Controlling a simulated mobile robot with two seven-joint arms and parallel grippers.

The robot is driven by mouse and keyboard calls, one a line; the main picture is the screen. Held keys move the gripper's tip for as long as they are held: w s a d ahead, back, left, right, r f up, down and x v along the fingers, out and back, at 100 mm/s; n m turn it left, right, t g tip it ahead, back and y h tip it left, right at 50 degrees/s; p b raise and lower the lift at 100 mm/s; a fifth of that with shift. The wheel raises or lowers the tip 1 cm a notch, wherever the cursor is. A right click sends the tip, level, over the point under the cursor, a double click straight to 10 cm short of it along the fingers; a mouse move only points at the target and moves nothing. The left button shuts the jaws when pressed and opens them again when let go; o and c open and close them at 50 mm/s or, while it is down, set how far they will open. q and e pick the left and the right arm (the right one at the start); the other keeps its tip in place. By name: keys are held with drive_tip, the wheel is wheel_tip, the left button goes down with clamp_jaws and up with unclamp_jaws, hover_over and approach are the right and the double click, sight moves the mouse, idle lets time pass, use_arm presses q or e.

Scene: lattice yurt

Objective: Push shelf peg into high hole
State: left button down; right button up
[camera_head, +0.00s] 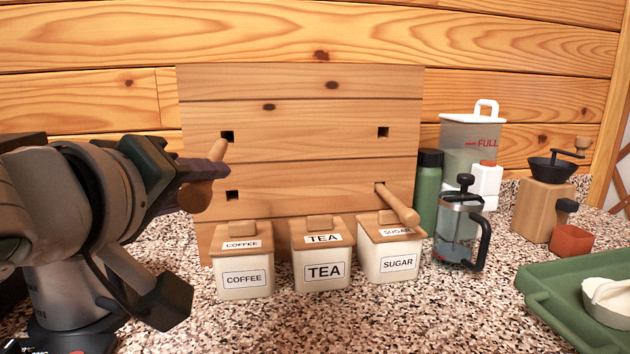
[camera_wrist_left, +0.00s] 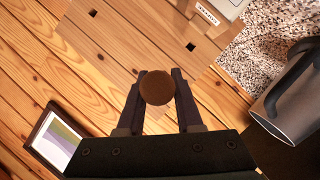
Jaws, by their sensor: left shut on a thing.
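The wooden board (camera_head: 300,117) stands upright behind the canisters. It has dark square holes: upper left (camera_head: 227,137), upper right (camera_head: 383,132) and lower left (camera_head: 232,195). A wooden peg (camera_head: 402,208) sticks out of the lower right hole. My left gripper (camera_head: 207,172) is shut on a second wooden peg (camera_head: 196,196), in front of the board's left side near the two left holes. In the left wrist view the held peg's round end (camera_wrist_left: 157,88) sits between the fingers. Two holes (camera_wrist_left: 93,13) (camera_wrist_left: 190,46) show beyond it, apart from the peg. The peg's far end is hidden.
Coffee (camera_head: 244,278), tea (camera_head: 323,272) and sugar (camera_head: 390,262) canisters stand before the board. A French press (camera_head: 460,232), green bottle (camera_head: 428,190) and coffee grinder (camera_head: 545,210) are to the right. A green tray (camera_head: 540,290) lies at the front right.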

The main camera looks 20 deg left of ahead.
sight(219, 153)
use_arm(q)
drive_tip(key=shift+w+a, duration=0.5)
drive_tip(key=shift+w, duration=0.35)
drive_tip(key=shift+w+a, duration=0.45)
drive_tip(key=shift+w, duration=0.35)
drive_tip(key=shift+w+a, duration=0.5)
drive_tip(key=shift+w, duration=0.35)
drive_tip(key=shift+p, duration=0.35)
drive_tip(key=shift+w+a+b, duration=0.25)
drive_tip(key=shift+w+a, duration=0.5)
drive_tip(key=shift+w, duration=0.45)
drive_tip(key=shift+w+a+b, duration=0.25)
drive_tip(key=shift+w+a, duration=0.5)
drive_tip(key=shift+w, duration=0.5)
drive_tip(key=shift+w+a+b, duration=0.25)
drive_tip(key=shift+w+a, duration=0.5)
drive_tip(key=shift+w, duration=0.45)
drive_tip(key=c, duration=0.5)
unclamp_jaws()
drive_tip(key=v, duration=1)
